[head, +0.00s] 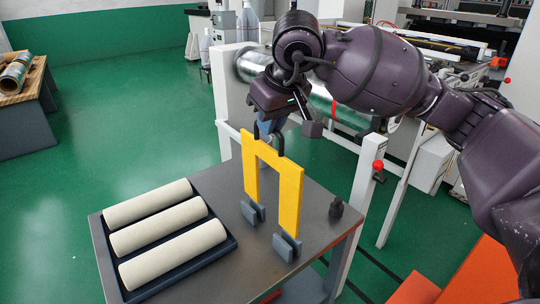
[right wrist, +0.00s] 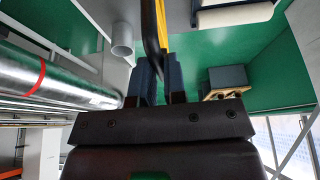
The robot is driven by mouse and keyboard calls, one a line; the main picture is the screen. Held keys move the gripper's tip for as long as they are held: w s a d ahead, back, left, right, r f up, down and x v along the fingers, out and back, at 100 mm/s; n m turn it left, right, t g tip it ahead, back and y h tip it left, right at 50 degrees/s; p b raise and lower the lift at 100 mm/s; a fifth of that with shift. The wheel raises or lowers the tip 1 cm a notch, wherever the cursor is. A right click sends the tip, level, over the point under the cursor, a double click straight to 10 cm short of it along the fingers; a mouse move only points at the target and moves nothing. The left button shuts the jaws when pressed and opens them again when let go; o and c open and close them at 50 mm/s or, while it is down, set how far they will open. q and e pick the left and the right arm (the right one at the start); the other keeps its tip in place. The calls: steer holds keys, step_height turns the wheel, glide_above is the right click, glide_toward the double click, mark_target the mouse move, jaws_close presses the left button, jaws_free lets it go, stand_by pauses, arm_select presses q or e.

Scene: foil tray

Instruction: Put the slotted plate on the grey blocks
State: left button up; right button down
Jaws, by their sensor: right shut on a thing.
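The yellow slotted plate (head: 289,200) stands upright over the table, with two legs and an open slot between them. A dark handle (right wrist: 152,35) is on its top edge. My right gripper (head: 268,127) is shut on this handle from above; its fingers also show in the right wrist view (right wrist: 157,82). Two grey blocks stand on the table, the left one (head: 250,214) and the right one (head: 284,249). The lower ends of the plate's legs are at the blocks and partly hidden by them; I cannot tell if they bear on them. My left gripper is not in view.
A dark tray (head: 232,243) with three pale rolls (head: 160,230) lies on the left of the grey table (head: 205,180). A small dark knobbed object (head: 336,208) stands right of the plate. A machine with a shiny roller (head: 318,98) is behind the table.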

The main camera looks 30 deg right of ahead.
mark_target(272, 150)
steer(key=shift+f, duration=3.6)
steer(key=shift+f, duration=0.1)
steer(key=shift+f+b, duration=0.15)
steer(key=shift+b, duration=0.2)
steer(key=c, duration=1.2)
jaws_free()
steer(key=shift+o, duration=0.2)
